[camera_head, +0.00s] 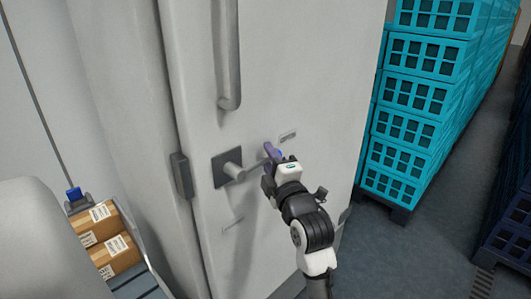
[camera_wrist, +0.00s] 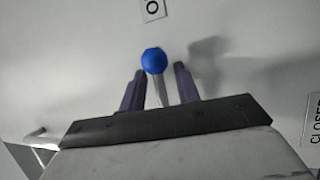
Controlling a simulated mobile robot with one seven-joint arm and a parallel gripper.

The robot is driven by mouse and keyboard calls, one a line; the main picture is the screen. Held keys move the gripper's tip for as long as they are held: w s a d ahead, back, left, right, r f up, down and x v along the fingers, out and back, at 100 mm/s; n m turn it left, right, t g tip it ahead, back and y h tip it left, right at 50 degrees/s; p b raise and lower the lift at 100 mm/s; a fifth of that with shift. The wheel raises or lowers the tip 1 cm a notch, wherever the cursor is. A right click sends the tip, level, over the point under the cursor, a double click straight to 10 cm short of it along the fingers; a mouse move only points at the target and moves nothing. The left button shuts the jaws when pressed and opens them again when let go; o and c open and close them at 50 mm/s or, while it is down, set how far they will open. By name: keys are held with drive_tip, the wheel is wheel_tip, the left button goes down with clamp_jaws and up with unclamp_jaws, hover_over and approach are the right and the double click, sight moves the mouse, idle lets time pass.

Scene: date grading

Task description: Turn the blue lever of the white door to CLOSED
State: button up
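The white door (camera_head: 305,60) fills the middle of the head view. Its lever rises from a grey stub on a dark square plate (camera_head: 222,160) and points right, towards my gripper (camera_head: 270,153). In the wrist view the lever's blue ball knob (camera_wrist: 153,60) sits near the tips of my gripper's (camera_wrist: 160,68) two purple fingers. The fingers are apart, one on each side of the lever's rod, with gaps visible. The lever points towards a label starting with "O" (camera_wrist: 152,9). A CLOSED label (camera_wrist: 314,120) is at the right edge. The head view's labels are too small to read.
A grey vertical handle (camera_head: 229,60) stands out from the door above the lever. Stacked turquoise crates (camera_head: 408,125) stand to the right, with dark blue crates (camera_head: 507,228) further right. Boxes (camera_head: 105,238) lie on a conveyor at lower left. Floor between the crate stacks is clear.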

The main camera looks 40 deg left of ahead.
drive_tip(key=shift+a, duration=0.1)
idle(0.3)
clamp_jaws()
drive_tip(key=shift+w, duration=0.15)
